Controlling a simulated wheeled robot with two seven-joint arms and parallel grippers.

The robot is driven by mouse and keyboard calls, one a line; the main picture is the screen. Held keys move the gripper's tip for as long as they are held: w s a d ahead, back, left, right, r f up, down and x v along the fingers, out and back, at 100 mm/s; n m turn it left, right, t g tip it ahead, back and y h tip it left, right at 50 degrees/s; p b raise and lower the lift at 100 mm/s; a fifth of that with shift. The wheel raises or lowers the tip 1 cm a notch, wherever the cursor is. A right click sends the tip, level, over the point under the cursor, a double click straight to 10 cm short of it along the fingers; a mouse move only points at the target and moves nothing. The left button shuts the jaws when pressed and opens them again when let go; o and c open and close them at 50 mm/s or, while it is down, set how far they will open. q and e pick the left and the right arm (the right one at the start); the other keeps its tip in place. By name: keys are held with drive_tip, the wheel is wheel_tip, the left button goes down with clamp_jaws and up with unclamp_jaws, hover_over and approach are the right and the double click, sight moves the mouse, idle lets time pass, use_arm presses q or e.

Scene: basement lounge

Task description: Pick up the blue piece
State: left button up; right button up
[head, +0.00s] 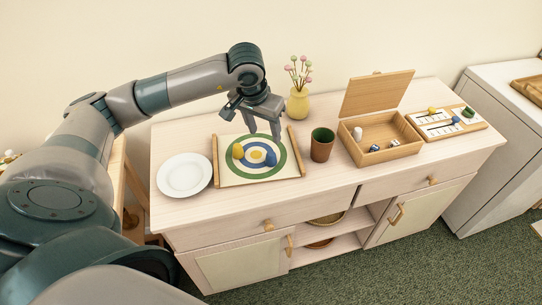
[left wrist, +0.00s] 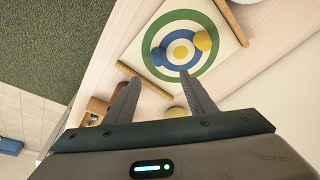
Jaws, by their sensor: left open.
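In the left wrist view the blue piece (left wrist: 157,57) is just beyond the fingertips. A yellow piece (head: 238,151) stands on the left of the target; it also shows in the left wrist view (left wrist: 203,41). My left gripper (head: 263,134) is above the back right of the mat, pointing down. Its fingers (left wrist: 161,78) are apart, with nothing held between them. My right gripper is not in view.
A white plate (head: 185,175) lies left of the mat. A green-brown cup (head: 321,146), a yellow vase of flowers (head: 298,103), an open wooden box (head: 402,151) and a scoring board (head: 465,127) stand to the right. The cabinet's front strip is clear.

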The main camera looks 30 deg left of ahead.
use_arm(q)
drive_tip(key=p, duration=0.3)
hover_over(271, 153)
drive_tip(key=s, duration=0.1)
wheel_tip(271, 153, down, 7)
drive_tip(key=shift+s+a+r, duration=0.1)
drive_tip(key=shift+s+r, duration=0.05)
drive_tip(key=shift+f, duration=0.5)
drive_tip(key=shift+w+f+p, duration=0.2)
drive_tip(key=shift+f+p, duration=0.4)
drive_tip(key=shift+f, duration=0.05)
drive_tip(key=p+x, duration=0.1)
drive_tip(key=x, duration=0.2)
drive_tip(key=shift+s+p, duration=0.1)
drive_tip(key=shift+p, duration=0.2)
drive_tip(key=shift+f, duration=0.45)
drive_tip(key=c, duration=1.1)
